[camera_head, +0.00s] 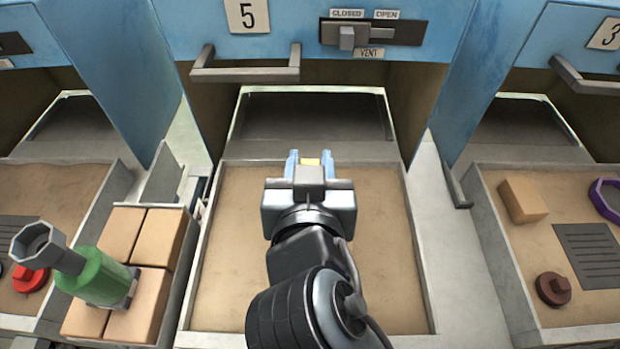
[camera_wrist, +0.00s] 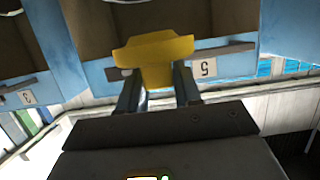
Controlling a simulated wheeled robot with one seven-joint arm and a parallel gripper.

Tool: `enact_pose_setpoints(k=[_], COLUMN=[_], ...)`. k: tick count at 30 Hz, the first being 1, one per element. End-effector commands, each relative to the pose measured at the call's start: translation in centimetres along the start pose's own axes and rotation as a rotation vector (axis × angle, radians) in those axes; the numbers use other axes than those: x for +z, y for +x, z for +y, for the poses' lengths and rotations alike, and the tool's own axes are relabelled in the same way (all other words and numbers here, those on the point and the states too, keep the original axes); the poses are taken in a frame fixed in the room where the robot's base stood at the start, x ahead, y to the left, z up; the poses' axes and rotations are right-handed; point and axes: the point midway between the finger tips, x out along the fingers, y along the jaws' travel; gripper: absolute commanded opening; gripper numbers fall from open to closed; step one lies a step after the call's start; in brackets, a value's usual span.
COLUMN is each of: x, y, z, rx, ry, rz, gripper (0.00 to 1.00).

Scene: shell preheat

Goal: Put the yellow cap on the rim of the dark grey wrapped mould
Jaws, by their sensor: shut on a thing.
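The yellow cap (camera_wrist: 155,55) is clamped between the two fingers of my gripper (camera_wrist: 157,80) in the wrist view, its wide end beyond the fingertips. In the head view only a small yellow patch of the cap (camera_head: 310,161) shows between the fingertips of my gripper (camera_head: 310,158). My gripper is over the far part of the middle sand-coloured tray, in front of oven 5. I cannot make out a dark grey wrapped mould in either view. My gripper and arm hide part of the tray.
A green wrapped piece with a grey hexagonal cup (camera_head: 100,275) lies tilted on tan blocks (camera_head: 158,240) at left. The middle tray (camera_head: 375,260) looks bare around my arm. The vent slider (camera_head: 347,37) sits on the CLOSED side. A tan block (camera_head: 522,200) is in the right tray.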

Motion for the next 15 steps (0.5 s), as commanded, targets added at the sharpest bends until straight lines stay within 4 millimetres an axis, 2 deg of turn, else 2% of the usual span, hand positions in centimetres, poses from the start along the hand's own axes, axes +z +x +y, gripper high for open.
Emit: enact_pose_setpoints(k=[7, 15], x=[3.2, 3.6], y=[0.9, 1.1], z=[0.0, 0.0], rx=[0.0, 0.0], ry=[-0.004, -0.001], rz=[-0.003, 0.0], gripper=[0.04, 0.04])
